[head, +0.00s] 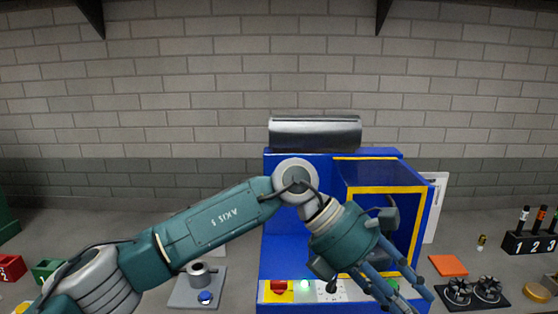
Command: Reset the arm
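My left arm comes in from the lower left and crosses the middle of the head view, in front of the blue machine. My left gripper (408,294) points down and to the right at the machine's front right corner. Its blue fingers are spread apart and I see nothing between them; the lowest part is at the picture's bottom edge. My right arm and gripper are not in view.
The blue machine (284,232) has a yellow-edged opening and a front panel with a red button and a green light. To its right are an orange square (448,265), black round fixtures (487,289) and a numbered rack (530,244). A grey plate (185,294) and bins (10,268) are left.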

